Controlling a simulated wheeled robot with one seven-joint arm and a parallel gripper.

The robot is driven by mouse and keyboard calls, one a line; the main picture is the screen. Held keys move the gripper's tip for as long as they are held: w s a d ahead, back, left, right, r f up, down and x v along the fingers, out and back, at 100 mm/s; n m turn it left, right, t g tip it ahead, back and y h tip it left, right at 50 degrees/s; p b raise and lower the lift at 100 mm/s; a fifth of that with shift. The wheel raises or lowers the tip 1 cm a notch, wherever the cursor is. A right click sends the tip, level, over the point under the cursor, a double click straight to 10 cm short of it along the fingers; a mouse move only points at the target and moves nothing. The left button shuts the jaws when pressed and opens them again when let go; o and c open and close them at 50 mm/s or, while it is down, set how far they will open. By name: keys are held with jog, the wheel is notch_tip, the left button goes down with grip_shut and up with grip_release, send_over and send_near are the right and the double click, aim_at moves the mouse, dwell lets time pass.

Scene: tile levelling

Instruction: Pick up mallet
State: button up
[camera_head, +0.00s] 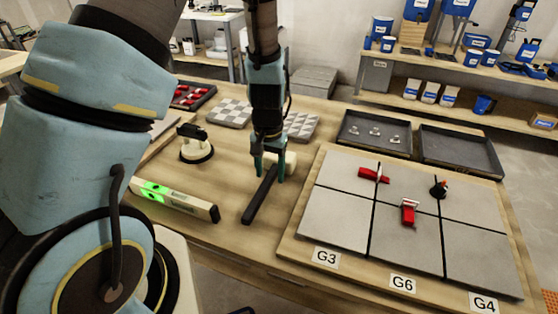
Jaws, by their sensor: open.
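The mallet lies on the wooden workbench, its black handle (260,196) pointing toward the front edge. Its pale head (290,158) is partly hidden behind my gripper. My gripper (270,176) points down over the end of the handle nearest the head. Its teal fingers are open, one on each side of the handle as seen from here. I cannot tell whether they touch it.
A spirit level (175,199) and a black suction lifter (194,146) lie to the left. A tile board (290,246) with red clips stands close on the right. Stacked tiles (300,125) and dark trays (461,148) are behind. Bare bench lies left of the handle.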

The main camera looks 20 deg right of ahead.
jog(key=shift+f, duration=0.25)
jog(key=shift+c, duration=0.4)
grip_shut()
